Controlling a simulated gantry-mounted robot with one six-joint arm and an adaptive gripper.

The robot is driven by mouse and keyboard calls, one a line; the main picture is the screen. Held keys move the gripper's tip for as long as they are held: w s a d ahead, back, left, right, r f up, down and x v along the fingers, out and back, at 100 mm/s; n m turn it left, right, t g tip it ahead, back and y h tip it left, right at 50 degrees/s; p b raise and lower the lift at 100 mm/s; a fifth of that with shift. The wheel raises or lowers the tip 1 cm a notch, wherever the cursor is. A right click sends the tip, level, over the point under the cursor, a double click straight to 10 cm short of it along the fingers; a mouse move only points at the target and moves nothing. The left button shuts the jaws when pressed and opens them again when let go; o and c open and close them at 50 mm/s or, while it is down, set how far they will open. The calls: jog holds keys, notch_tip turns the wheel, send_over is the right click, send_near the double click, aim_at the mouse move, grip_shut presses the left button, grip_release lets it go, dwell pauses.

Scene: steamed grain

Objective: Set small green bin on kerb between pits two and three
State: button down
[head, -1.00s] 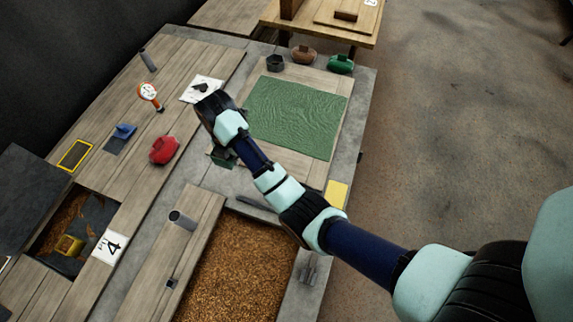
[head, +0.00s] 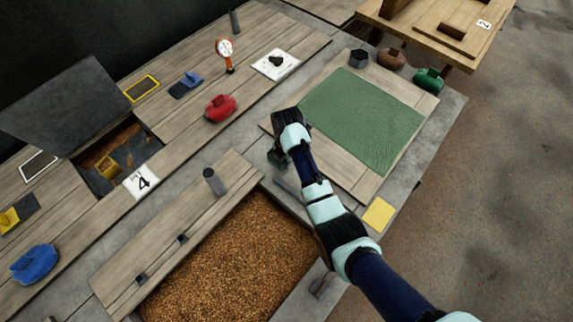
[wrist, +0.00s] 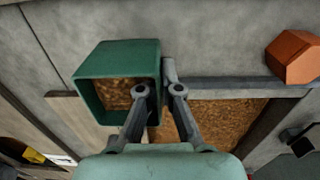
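The small green bin (wrist: 117,62) is square and open-topped in the wrist view. Brown grain shows inside its rim; I cannot tell whether it lies in the bin or below it. My gripper (wrist: 159,90) straddles the bin's right wall, one finger inside and one outside, and looks shut on it. In the head view my gripper (head: 277,156) is over the grey kerb (head: 252,160), between the open grain pit (head: 235,255) and the pit covered by a green cloth (head: 360,120). The bin is mostly hidden there, and I cannot tell whether it touches the kerb.
A grey bar (head: 292,190) lies near the grain pit's far edge. A yellow square (head: 378,214) is on the right kerb. An orange-brown block (wrist: 294,57) shows in the wrist view. A red lidded object (head: 220,108) and the number 4 sign (head: 140,182) are at left.

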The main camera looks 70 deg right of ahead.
aim_at(286, 171)
notch_tip(286, 171, down, 4)
jog(key=shift+r+b, duration=0.2)
jog(key=shift+b, duration=0.35)
jog(key=shift+f, duration=0.1)
jog(key=c, duration=1.3)
grip_release()
notch_tip(286, 171, up, 12)
jog(key=p, duration=0.5)
jog(key=shift+s, duration=0.15)
